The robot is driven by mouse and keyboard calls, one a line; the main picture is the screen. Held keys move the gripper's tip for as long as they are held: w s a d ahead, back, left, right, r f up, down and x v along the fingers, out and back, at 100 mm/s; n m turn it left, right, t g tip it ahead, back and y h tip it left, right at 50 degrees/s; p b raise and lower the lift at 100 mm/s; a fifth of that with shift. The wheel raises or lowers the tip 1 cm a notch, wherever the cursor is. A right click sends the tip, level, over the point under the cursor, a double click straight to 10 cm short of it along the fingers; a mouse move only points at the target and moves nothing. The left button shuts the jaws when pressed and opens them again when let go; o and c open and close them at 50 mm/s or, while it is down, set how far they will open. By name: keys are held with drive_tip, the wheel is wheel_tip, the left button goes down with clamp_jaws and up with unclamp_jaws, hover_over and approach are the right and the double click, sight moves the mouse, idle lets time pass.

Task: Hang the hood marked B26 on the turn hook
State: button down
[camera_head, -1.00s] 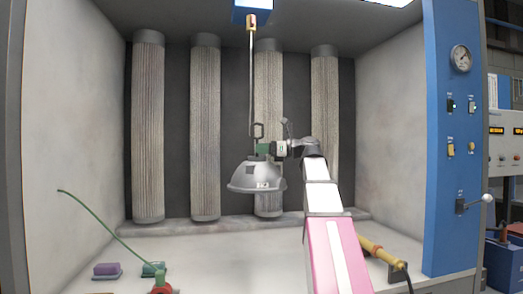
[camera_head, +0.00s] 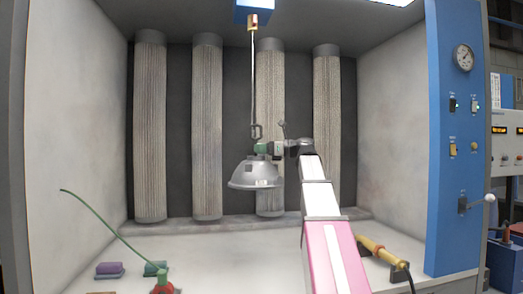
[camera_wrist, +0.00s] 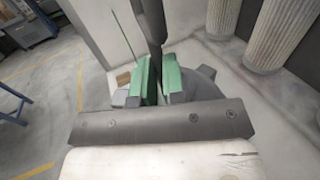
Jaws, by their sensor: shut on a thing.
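The hood is a grey metal dome (camera_head: 256,176), open side down, hanging in the middle of the booth. My gripper (camera_head: 262,149) is shut on its neck, just above the dome. A dark loop (camera_head: 256,131) rises above my green fingers and meets the lower end of the hanging rod (camera_head: 253,80) in the picture. I cannot tell whether the loop is around the hook or only beside it. The wrist view shows the green fingers (camera_wrist: 161,82) with a dark upright bar between them. No marking is readable on the hood.
Tall ribbed filter columns (camera_head: 207,130) line the back wall. A blue control panel (camera_head: 455,140) stands at right.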

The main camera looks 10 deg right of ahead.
drive_tip(key=shift+w, duration=1.35)
drive_tip(key=shift+w, duration=1.2)
drive_tip(key=shift+w, duration=1.35)
drive_tip(key=shift+f, duration=1.4)
idle(0.4)
drive_tip(key=c, duration=1.1)
unclamp_jaws()
